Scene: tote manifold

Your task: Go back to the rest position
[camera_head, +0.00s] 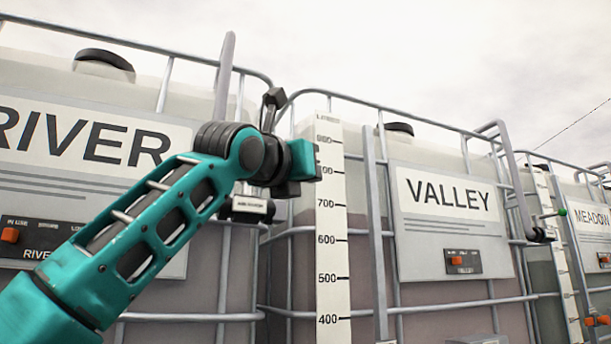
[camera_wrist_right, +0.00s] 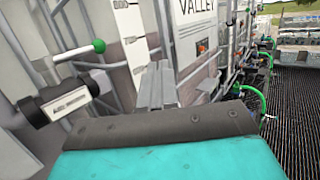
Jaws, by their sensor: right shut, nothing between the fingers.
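My right gripper (camera_wrist_right: 158,80) shows in the right wrist view as two grey fingers side by side, shut and empty, above a dark plate and a teal body. A teal arm of mine reaches up from the lower left in the head view. Its end (camera_head: 303,160) is in front of the gap between the RIVER and VALLEY totes. The surroundings in the wrist view match this place, so I take it as my right arm. Its finger opening cannot be made out in the head view. No second arm shows.
A dark valve block with a white label (camera_wrist_right: 65,103) and a green-knobbed handle (camera_wrist_right: 98,46) is close to the gripper's left. The VALLEY sign (camera_head: 448,199), RIVER sign (camera_head: 100,140) and level scale (camera_head: 332,240) are on caged totes. Black grating (camera_wrist_right: 292,120) lies to the right.

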